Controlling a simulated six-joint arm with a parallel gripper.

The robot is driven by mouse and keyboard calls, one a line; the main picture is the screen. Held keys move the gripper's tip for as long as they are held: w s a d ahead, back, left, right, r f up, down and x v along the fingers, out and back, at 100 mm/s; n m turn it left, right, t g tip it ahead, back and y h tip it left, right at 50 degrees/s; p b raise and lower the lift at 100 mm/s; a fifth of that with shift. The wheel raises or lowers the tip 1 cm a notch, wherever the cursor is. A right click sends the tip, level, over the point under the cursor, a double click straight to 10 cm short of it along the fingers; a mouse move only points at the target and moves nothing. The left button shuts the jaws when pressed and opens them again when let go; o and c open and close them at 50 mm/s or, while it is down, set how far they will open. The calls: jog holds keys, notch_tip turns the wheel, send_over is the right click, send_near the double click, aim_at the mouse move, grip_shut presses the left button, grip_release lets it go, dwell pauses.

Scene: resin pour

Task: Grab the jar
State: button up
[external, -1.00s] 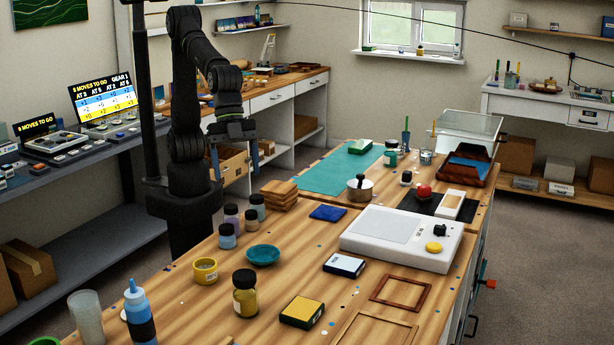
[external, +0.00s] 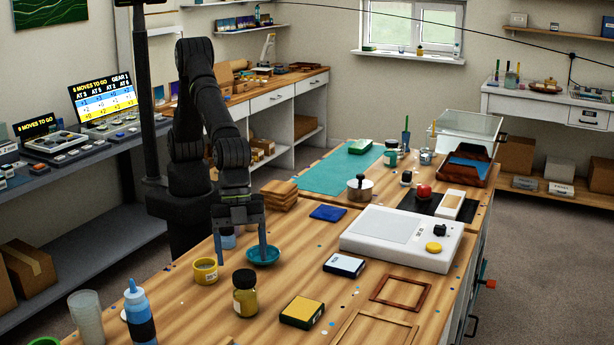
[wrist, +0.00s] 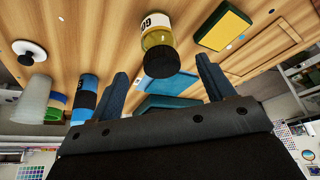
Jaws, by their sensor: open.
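A jar (external: 245,293) of yellow contents with a black lid and a pale label stands upright on the wooden bench. My gripper (external: 241,253) is open and empty, fingers pointing down, behind this jar in the external view and beside the blue-teal dish (external: 263,256). In the wrist view the jar (wrist: 158,36) appears ahead of the gap between the open fingers (wrist: 162,66), black lid nearest. The fingers do not visibly touch it. Other small jars behind the gripper are mostly hidden by it.
A yellow tub (external: 205,271) sits left of the gripper. A yellow-topped box (external: 302,311) lies right of the jar. A blue bottle (external: 139,313) and a translucent cup (external: 87,317) stand at the front left. The bench between the bottle and jar is mostly clear.

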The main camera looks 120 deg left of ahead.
aim_at(245, 289)
jog(key=x, duration=0.9)
jog(key=c, duration=1.1)
jog(key=shift+o, duration=0.2)
jog(key=shift+r, duration=0.2)
